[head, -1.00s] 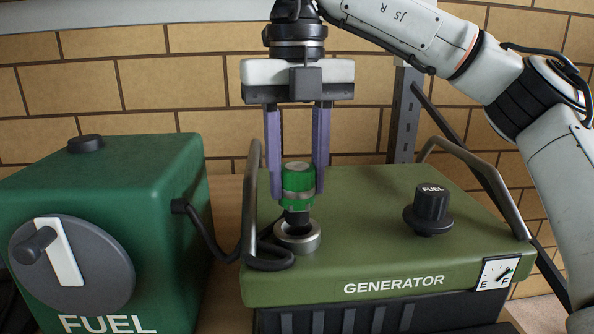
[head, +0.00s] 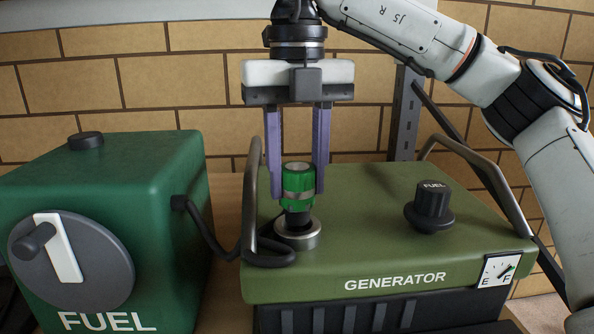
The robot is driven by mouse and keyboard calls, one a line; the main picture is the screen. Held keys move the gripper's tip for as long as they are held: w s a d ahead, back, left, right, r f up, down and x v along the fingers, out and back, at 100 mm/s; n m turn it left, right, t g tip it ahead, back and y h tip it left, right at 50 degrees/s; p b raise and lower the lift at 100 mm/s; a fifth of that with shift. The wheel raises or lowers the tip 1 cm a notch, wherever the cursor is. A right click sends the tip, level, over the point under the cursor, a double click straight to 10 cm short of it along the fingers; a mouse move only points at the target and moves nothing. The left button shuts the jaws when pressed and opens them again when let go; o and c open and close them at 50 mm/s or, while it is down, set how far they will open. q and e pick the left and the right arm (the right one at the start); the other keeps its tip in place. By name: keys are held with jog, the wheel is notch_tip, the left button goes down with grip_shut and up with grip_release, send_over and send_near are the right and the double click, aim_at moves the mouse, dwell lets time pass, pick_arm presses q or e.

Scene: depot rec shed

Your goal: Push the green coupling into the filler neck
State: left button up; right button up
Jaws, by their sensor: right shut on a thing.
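The green coupling (head: 298,184) has a metal band and a black lower end. It stands upright in the head view, between the purple fingers of my right gripper (head: 298,190), which is shut on it. The filler neck (head: 299,235) is a metal ring on top of the olive generator (head: 390,265). The coupling's black lower end reaches down to the neck's opening and covers part of it. How deep it sits inside I cannot tell. My left gripper is not in view.
A green fuel box (head: 165,215) with a grey dial and lever (head: 58,250) stands at the left. A black hose (head: 215,240) runs from it to the generator. Handle bars (head: 253,200) flank the generator's top. A black fuel cap (head: 432,205) sits at right.

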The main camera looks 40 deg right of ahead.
jog(key=shift+f+b, duration=0.85)
jog(key=shift+f, duration=0.25)
jog(key=o, duration=1.1)
notch_tip(320, 180, up, 6)
jog(key=shift+f+p, duration=0.1)
jog(key=shift+p, duration=1.05)
jog(key=shift+r, duration=0.85)
